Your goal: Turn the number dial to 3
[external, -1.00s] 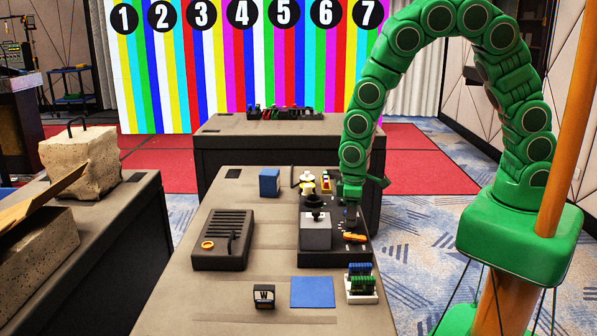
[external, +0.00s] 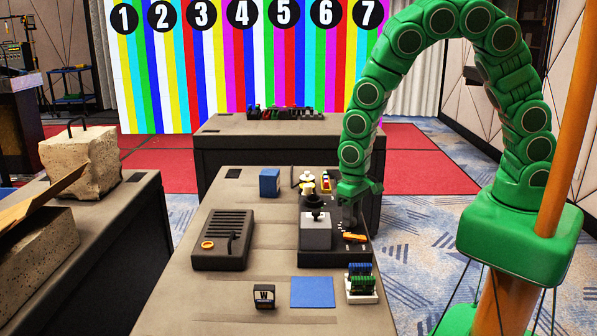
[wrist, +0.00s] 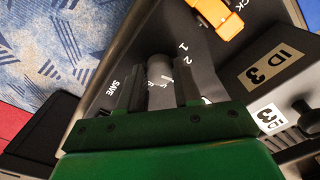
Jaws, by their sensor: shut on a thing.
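The number dial (wrist: 160,68) is a small grey knob on a dark control panel (wrist: 100,97). In the wrist view it stands between my two fingers, and white marks "1" and "2" show to its upper right. Marks below the knob are partly covered. The "3" mark and the dial's pointer cannot be made out. My gripper (wrist: 160,88) is shut on the dial. In the external view my gripper (external: 351,222) points down at the right side of the panel and hides the dial.
An orange handle (wrist: 218,16) sits on the panel just beyond the dial; it also shows in the external view (external: 355,238). A grey box with a black joystick (external: 316,232) stands close left. A blue-and-green connector block (external: 361,281) is nearer the front.

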